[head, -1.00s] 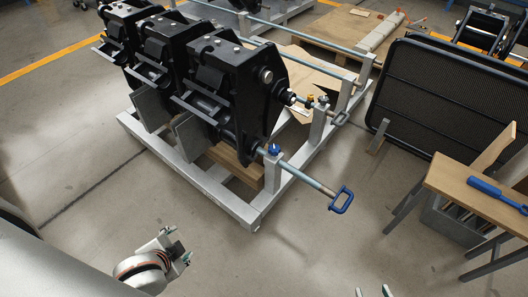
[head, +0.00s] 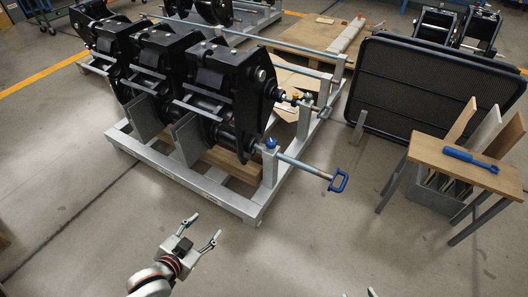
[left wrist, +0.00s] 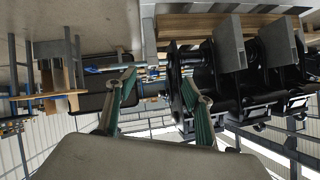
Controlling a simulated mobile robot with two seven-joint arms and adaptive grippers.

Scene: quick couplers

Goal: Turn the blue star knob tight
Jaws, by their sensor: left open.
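The blue star knob (head: 271,143) sits on top of a grey post at the near right corner of the coupler frame. A steel bar with a blue loop handle (head: 339,181) runs through that post. My left gripper (head: 206,228) is open and empty, low over the floor in front of the frame, well short of the knob. Its two spread fingers also show in the left wrist view (left wrist: 160,95), where the scene appears upside down and I cannot make out the knob. Only the tips of my right gripper (head: 359,294) show at the bottom edge.
Black couplers (head: 215,80) stand in the grey frame (head: 185,180). A black mesh panel (head: 430,90) leans at right, behind a wooden bench (head: 460,163) with a blue tool. The floor before the frame is clear.

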